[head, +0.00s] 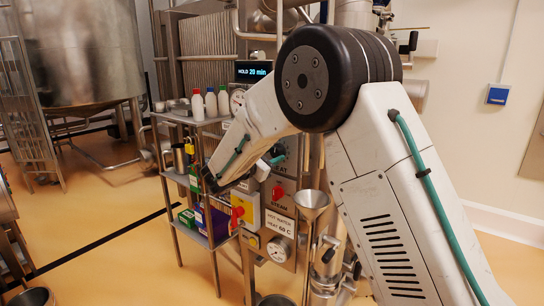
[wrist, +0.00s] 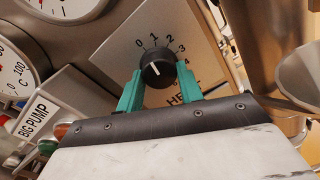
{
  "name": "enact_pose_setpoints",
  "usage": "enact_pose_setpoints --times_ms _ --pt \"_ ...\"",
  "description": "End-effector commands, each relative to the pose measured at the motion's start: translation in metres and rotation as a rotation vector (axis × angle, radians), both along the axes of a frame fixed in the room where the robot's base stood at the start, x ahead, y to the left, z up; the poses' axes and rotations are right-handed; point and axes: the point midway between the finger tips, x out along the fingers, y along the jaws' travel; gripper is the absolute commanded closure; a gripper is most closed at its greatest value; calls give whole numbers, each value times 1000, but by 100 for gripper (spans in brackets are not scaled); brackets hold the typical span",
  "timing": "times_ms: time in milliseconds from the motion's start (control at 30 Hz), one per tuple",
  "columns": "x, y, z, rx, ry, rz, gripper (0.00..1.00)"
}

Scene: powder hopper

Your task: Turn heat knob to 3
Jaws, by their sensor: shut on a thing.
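The heat knob (wrist: 157,72) is a round black knob on a beige plate with numbers around its upper side; 0, 1, 2, 3 and 4 are readable. A short white mark shows on its face, below the knob's top; I cannot tell which number it matches. The plate's "HE..." label (wrist: 180,97) is partly covered by a finger. My gripper (wrist: 158,82) has its two teal fingers shut on either side of the knob. In the head view my gripper (head: 275,160) is small beside the panel and partly hidden by my arm.
A "BIG PUMP" label (wrist: 35,116) and round gauges (wrist: 62,8) sit left of the knob in the wrist view. A metal funnel (head: 312,203) stands close to the panel's right. A shelf (head: 172,178) with bottles is on its left.

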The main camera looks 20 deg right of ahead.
Motion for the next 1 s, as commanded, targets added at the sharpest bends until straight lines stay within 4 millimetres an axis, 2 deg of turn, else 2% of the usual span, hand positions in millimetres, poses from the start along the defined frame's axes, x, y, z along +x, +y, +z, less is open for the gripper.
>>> enact_pose_setpoints --times_ms 1000 --pt "1 1 3 562 -771 0 86"
